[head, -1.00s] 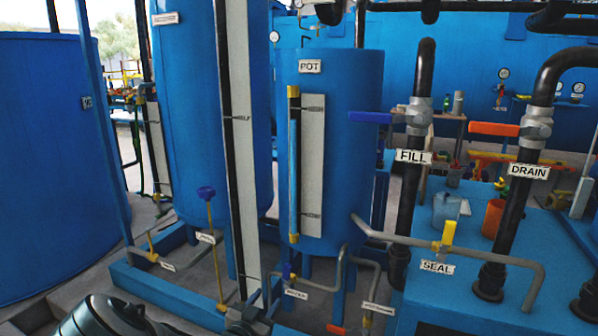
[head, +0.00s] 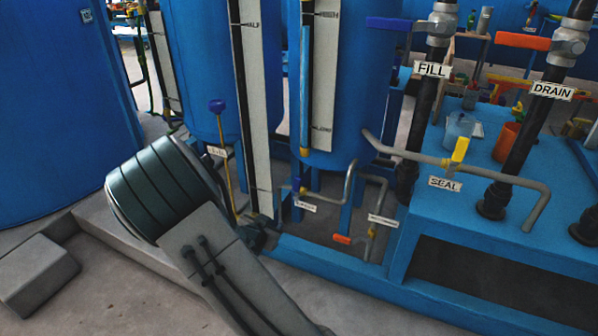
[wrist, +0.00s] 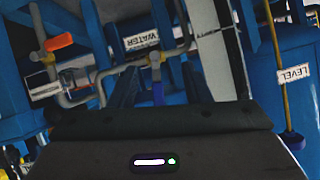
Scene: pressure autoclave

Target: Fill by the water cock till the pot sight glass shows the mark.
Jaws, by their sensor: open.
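The blue pot (head: 350,110) stands right of centre in the head view, its lower part showing. Its sight glass (head: 304,100) has a light blue column reaching just below the upper scale mark; the top is cut off. The water cock (head: 297,186), with a small blue handle, sits below the pot beside a white label too small to read. In the wrist view the blue handle (wrist: 157,92) lies between my gripper's (wrist: 157,78) dark, spread fingers, below the WATER label (wrist: 141,40). Whether they touch it is unclear. The gripper is open.
The orange-handled cock (head: 342,239) stands right of the water cock. The LEVEL rod with a blue knob (head: 217,106) rises to the left, near my arm. FILL (head: 432,70), DRAIN (head: 552,91) and SEAL (head: 445,184) pipes stand at right. A blue frame rail (head: 330,266) runs in front.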

